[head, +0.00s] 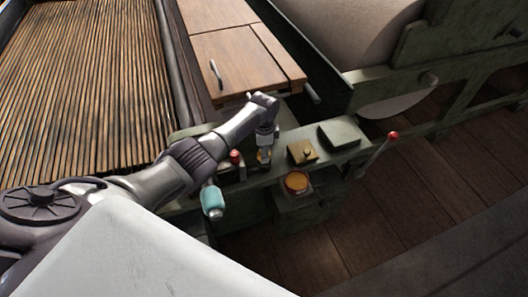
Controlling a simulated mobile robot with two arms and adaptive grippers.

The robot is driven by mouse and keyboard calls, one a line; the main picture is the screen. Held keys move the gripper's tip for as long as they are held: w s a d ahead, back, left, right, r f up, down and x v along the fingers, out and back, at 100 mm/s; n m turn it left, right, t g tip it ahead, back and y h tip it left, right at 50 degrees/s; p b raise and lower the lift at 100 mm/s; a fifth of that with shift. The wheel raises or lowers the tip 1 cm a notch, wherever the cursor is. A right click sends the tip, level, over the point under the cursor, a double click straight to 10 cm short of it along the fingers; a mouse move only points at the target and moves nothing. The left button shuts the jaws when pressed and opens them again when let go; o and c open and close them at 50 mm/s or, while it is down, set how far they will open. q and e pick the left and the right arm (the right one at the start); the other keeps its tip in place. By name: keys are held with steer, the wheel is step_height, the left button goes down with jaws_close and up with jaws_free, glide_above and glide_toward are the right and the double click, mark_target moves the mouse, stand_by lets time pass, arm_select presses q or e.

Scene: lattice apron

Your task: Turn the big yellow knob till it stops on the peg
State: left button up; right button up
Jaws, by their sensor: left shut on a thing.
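My left gripper (264,155) reaches down onto the green machine ledge from the left, with its fingers closed around a small yellow thing. I take this thing to be the yellow knob (264,158); the fingers hide most of it. I cannot make out a peg or whether the knob touches one. My right gripper is not in view.
A red-topped button (235,157) stands just left of the gripper. A brass block (302,151) and a round orange piece (296,181) are to the right. A red-tipped lever (393,135) sticks out farther right. A teal-handled object (212,201) is below my arm.

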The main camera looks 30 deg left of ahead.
arm_select(q)
steer(key=shift+m, duration=2)
steer(key=o, duration=1.2)
steer(key=shift+c, duration=0.2)
steer(key=shift+r, duration=0.15)
step_height(320, 180, up, 12)
